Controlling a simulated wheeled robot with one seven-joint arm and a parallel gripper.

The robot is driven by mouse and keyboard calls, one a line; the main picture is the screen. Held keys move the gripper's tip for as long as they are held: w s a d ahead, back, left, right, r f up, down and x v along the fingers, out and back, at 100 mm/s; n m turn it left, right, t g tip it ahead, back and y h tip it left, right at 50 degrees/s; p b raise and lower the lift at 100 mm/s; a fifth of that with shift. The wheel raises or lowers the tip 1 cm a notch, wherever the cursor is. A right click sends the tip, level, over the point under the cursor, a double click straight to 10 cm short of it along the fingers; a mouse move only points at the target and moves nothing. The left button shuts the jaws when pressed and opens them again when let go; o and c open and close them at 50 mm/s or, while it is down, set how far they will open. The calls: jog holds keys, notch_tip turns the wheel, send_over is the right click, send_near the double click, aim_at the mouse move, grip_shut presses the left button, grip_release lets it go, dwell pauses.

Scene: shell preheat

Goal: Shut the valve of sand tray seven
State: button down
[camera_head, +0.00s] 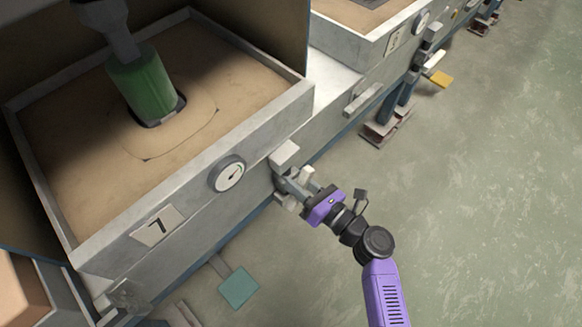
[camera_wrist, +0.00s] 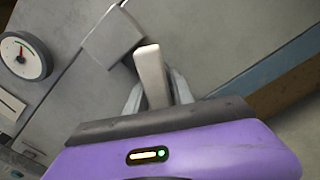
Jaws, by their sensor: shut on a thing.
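Sand tray seven (camera_head: 205,150) is a grey walled tray of sand, with a plate marked 7 (camera_head: 158,227) on its front wall. Its valve (camera_head: 284,154) shows as a pale grey block low at the right end of that wall, and as a square grey block in the wrist view (camera_wrist: 111,38). A pale bar-shaped valve handle (camera_wrist: 151,72) stands out beside the block. My gripper (camera_head: 293,188) is at the valve, its fingers on both sides of the handle and shut on it. The fingers partly hide the handle in the head view.
A round gauge (camera_head: 227,174) is on the tray wall left of the valve. A green cylinder (camera_head: 142,82) stands in the sand. A teal pedal (camera_head: 239,287) sits low in front. Another tray (camera_head: 375,42) stands beyond. The green floor at right is open.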

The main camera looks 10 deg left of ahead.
jog(key=shift+w+d+f+m+p, duration=0.1)
jog(key=shift+f+m+p, duration=0.15)
jog(key=shift+m+p, duration=1.65)
jog(key=shift+w+d+f+m+p, duration=0.1)
jog(key=shift+f+m+p, duration=0.1)
jog(key=shift+m+p, duration=1.65)
jog(key=shift+w+d+f+m+p, duration=0.1)
jog(key=shift+f+m+p, duration=0.15)
jog(key=shift+m+p, duration=1.65)
jog(key=shift+m+b, duration=0.7)
jog(key=shift+m, duration=0.05)
jog(key=c, duration=1.2)
grip_release()
jog(key=shift+c, duration=0.2)
jog(key=p+v, duration=0.2)
jog(key=v, duration=0.5)
jog(key=shift+s+d, duration=0.25)
jog(key=shift+d, duration=0.05)
